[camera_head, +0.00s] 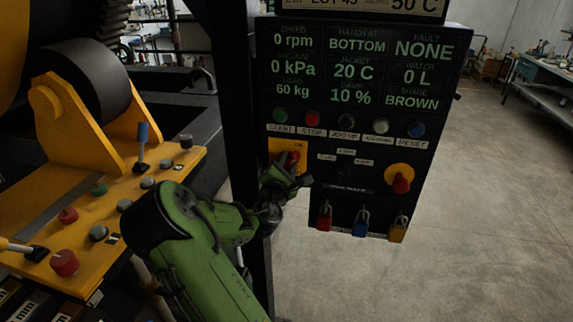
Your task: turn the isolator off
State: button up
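The isolator (275,147) is a yellow square plate with a red handle on the left side of the dark control panel (355,205). A small mark at its upper right is too small to read with certainty. My gripper (298,178), at the end of my green arm, is in front of the plate's lower part. It overlaps the red handle in the picture and hides part of it. I cannot tell whether the fingers touch the handle, or whether they are open or shut.
A red mushroom button (400,184) on a yellow disc sits to the right. Red (324,218), blue (361,225) and yellow (398,230) padlocks hang below. A row of coloured buttons (347,121) runs above. A yellow console (110,215) stands left.

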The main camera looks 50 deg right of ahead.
grip_shut()
jog(key=shift+f+m+b, duration=0.1)
jog(key=shift+m+b, duration=0.2)
jog(key=m+b, duration=0.2)
jog(key=m, duration=0.1)
jog(key=shift+s+f, duration=0.1)
jog(key=shift+f, duration=0.1)
jog(key=m+b, duration=0.5)
jog(key=shift+d+f, duration=0.1)
jog(key=shift+f, duration=0.15)
jog(key=m+b, duration=0.1)
jog(key=b, duration=0.1)
jog(key=m+b, duration=0.1)
jog(key=m, duration=0.1)
jog(key=m+b, duration=0.1)
jog(key=b, duration=0.1)
jog(key=shift+f+m+b, duration=0.3)
jog(key=shift+m+b, duration=0.05)
jog(key=shift+m, duration=0.05)
jog(key=m+b, duration=0.4)
jog(key=b, duration=0.1)
jog(key=shift+m, duration=0.4)
